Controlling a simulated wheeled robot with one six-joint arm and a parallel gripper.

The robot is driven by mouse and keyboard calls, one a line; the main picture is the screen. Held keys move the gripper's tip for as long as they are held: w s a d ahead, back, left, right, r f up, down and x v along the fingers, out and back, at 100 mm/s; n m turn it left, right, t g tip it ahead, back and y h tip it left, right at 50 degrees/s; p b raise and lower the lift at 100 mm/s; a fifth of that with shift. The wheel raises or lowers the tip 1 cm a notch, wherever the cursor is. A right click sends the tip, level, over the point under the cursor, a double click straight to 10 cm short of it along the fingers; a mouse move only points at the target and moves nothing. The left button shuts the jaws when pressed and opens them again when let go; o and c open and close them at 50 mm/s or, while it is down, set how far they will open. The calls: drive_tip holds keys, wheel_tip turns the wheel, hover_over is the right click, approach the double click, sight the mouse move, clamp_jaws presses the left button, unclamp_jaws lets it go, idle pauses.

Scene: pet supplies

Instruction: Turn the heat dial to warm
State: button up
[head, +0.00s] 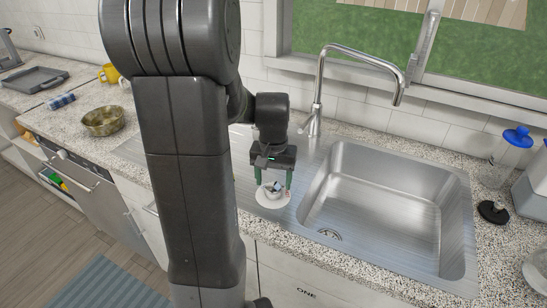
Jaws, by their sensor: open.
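A round white disc with a small grey raised part in its middle, which looks like the heat dial (264,200), lies at the left edge of the sink on the steel surface. A small reddish mark shows near its right side. My gripper (273,182) points down right over it. Its two green-tipped fingers are apart, one on each side of the raised part. I cannot tell whether they touch it. The dial's markings are too small to read, and my gripper hides part of its far side.
The steel sink (385,215) with a tall faucet (320,85) is to the right. A metal bowl (103,121), a yellow mug (110,73) and a grey tray (35,79) stand on the left counter. A blue-lidded container (512,150) and a black round piece (493,212) are at the right.

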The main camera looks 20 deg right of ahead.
sight(274, 185)
wheel_tip(274, 185, up, 12)
drive_tip(key=shift+f, duration=0.2)
idle(0.4)
wheel_tip(274, 185, down, 14)
idle(0.6)
drive_tip(key=shift+r, duration=0.1)
